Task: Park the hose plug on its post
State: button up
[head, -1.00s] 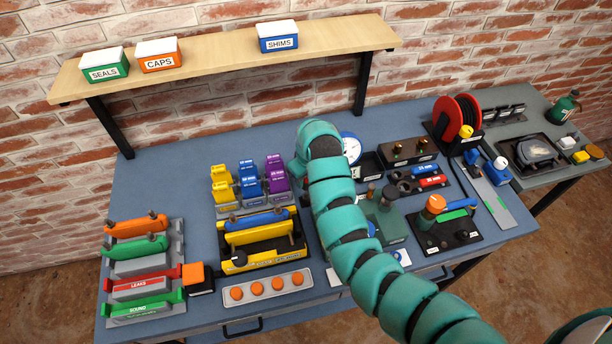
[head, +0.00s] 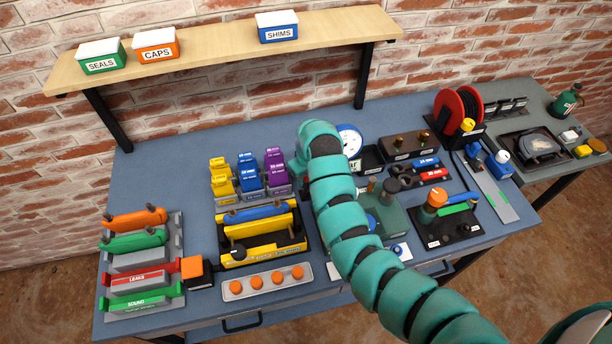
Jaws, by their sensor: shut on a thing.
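My arm reaches in from the lower right, and its end bends down over the middle of the bench. My gripper is hidden behind the arm's end, so I cannot see its jaws or anything in them. I cannot make out for sure the hose plug or its post. A red hose reel (head: 451,112) stands at the back right of the bench, with a yellow piece (head: 467,125) at its lower front. A green block (head: 392,222) with dark upright knobs (head: 391,188) stands just right of the arm, partly covered by it.
A black plate (head: 462,234) with an orange knob (head: 438,197) sits at the right front. A yellow rack (head: 262,249) and a tray of orange buttons (head: 236,287) lie left of the arm. A wooden shelf (head: 215,50) overhangs the back. Bench is clear at back left.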

jog(key=shift+f+b, duration=0.65)
jog(key=shift+f, duration=0.75)
jog(key=o, duration=1.2)
jog(key=shift+o, duration=0.6)
jog(key=shift+o, duration=1.1)
jog(key=shift+r+p, duration=1.65)
jog(key=shift+r, duration=2.35)
